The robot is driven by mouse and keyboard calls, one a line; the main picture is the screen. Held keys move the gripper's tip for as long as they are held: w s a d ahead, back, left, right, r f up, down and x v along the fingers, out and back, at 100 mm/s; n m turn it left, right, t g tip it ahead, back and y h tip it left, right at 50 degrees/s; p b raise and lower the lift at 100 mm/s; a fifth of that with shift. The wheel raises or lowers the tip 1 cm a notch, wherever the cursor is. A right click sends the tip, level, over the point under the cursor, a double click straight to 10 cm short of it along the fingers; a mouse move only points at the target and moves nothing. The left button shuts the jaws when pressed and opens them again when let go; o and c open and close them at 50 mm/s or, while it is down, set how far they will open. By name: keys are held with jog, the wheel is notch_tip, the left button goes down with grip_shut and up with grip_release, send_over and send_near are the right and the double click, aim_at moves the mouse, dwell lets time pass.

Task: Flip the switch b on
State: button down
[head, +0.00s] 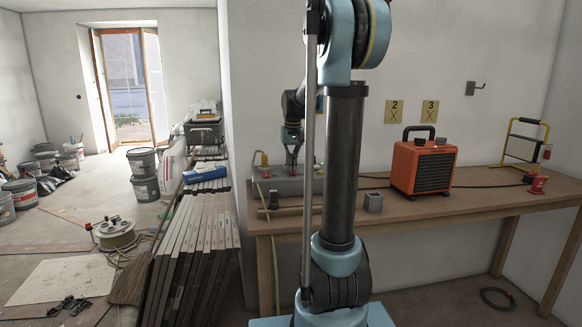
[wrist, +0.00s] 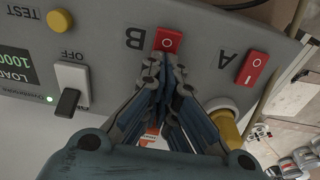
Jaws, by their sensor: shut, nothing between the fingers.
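Switch b is a small red rocker (wrist: 168,40) beside the letter B on a grey panel (wrist: 110,50) in the wrist view. A round white mark shows on its face; I cannot tell which way it is tipped. My gripper (wrist: 158,62) is shut and empty, its fingertips right at the lower edge of switch b. Whether they touch it I cannot tell. In the head view my gripper (head: 292,155) is over the grey box (head: 290,185) on the workbench, where the switch is too small to make out.
A second red rocker (wrist: 252,68) marked A is right of switch b. A yellow knob (wrist: 224,126), a yellow TEST button (wrist: 60,20) and a black lever (wrist: 68,102) marked OFF are on the panel. An orange heater (head: 423,167) stands on the workbench (head: 450,203).

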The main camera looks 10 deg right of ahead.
jog(key=shift+s+r, duration=0.25)
jog(key=shift+s, duration=0.3)
jog(key=shift+r, duration=0.1)
notch_tip(320, 180, up, 14)
jog(key=w, duration=0.2)
jog(key=shift+w+f, duration=0.25)
jog(key=shift+w, duration=0.15)
